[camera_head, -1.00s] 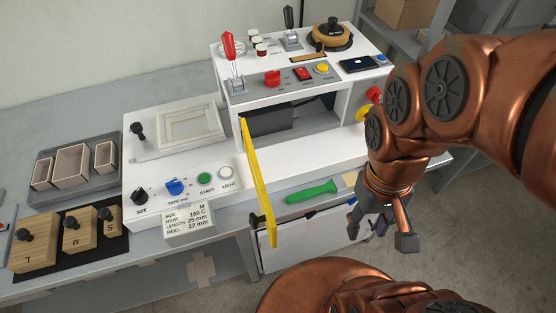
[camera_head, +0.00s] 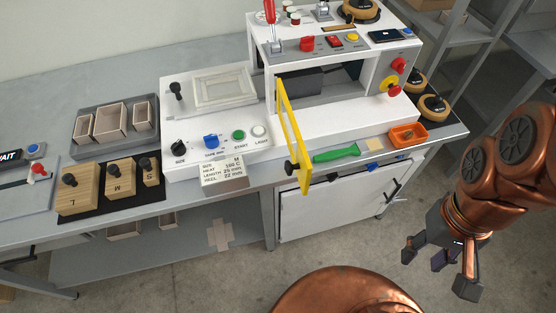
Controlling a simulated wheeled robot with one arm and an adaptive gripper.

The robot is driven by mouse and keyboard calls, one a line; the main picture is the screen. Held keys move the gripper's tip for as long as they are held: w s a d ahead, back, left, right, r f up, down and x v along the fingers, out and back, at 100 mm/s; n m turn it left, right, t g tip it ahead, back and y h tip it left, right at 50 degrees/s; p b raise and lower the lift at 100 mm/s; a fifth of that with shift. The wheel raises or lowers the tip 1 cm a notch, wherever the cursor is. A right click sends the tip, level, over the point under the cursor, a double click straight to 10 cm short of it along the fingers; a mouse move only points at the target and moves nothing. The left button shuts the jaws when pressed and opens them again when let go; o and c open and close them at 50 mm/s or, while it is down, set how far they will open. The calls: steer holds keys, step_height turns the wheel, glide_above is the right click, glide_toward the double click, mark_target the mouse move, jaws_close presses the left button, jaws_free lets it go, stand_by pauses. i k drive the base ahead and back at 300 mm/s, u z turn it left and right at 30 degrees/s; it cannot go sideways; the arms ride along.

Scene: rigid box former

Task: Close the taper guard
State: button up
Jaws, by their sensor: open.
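The taper guard (camera_head: 291,135) is a yellow frame hinged at the left side of the white taper machine's (camera_head: 376,78) opening. It stands swung out toward me over the bench's front edge, so the opening is uncovered. A dark knob (camera_head: 290,168) sits near its lower outer end. My gripper (camera_head: 441,272) is open and empty. It hangs over the floor at the lower right, well apart from the guard.
A green-handled tool (camera_head: 337,155) lies on the bench just right of the guard, with an orange tray (camera_head: 407,134) further right. A white cabinet door (camera_head: 332,206) is below. Wooden blocks (camera_head: 78,194) stand at left. The floor between my gripper and the bench looks clear.

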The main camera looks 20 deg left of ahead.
mark_target(301, 164)
steer(key=z, duration=0.05)
steer(key=k, duration=0.2)
steer(key=u, duration=1.1)
steer(key=i, duration=0.5)
steer(key=u, duration=0.55)
steer(key=k, duration=1.25)
steer(key=u, duration=1.2)
steer(key=i, duration=1.3)
steer(key=z, duration=0.6)
